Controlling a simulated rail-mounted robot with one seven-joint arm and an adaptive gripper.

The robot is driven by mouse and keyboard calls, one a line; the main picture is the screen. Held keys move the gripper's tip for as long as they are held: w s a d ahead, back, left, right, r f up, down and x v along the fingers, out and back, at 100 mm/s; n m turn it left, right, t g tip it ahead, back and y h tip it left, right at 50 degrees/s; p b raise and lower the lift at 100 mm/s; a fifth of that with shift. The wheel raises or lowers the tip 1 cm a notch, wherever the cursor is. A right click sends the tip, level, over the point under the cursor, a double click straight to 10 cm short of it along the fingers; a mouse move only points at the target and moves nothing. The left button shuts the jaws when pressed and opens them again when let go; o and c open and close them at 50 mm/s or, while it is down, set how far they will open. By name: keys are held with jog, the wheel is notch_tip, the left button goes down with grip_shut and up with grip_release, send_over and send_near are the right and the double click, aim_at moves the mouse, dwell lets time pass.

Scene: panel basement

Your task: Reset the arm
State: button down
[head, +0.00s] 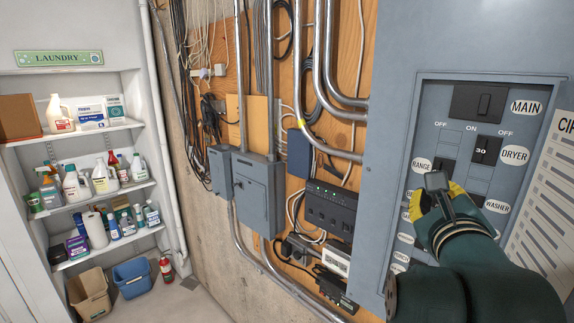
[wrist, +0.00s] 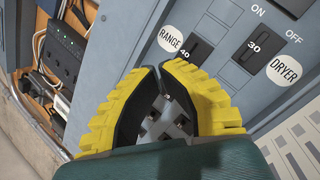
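My gripper (head: 428,200) is in front of the breaker panel (head: 432,92) at the right of the head view, near the RANGE breaker. My dark green arm reaches in from the lower right. In the wrist view the yellow fingers of my gripper (wrist: 157,70) curve in and their dark tips meet, with nothing seen between them. The tips point at the panel just below the RANGE breaker (wrist: 196,50). Whether they touch the panel I cannot tell. The gripper and arm hide part of the lower breakers in the head view.
The DRYER breaker (head: 486,150) and MAIN switch (head: 478,103) sit above my gripper. A panel door with a printed chart (head: 548,205) stands at the right. Cables, conduits and a grey box (head: 258,195) line the wall to the left. Laundry shelves (head: 75,132) stand far left.

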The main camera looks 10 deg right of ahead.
jog(key=a+f+n+t+y+p, duration=0.25)
jog(key=a+n+y+p, duration=0.45)
jog(key=a, duration=1.3)
jog(key=s+a+r+n+t, duration=0.2)
jog(key=s+n, duration=0.5)
jog(key=n, duration=0.5)
jog(key=s+a+r+n+t, duration=0.1)
jog(key=s+a+r+n, duration=0.3)
jog(key=n, duration=0.9)
jog(key=s+r, duration=0.1)
jog(key=s, duration=0.2)
jog(key=shift+s+r+t+y, duration=0.3)
jog(key=shift+r+t+y, duration=0.05)
jog(key=shift+y, duration=0.05)
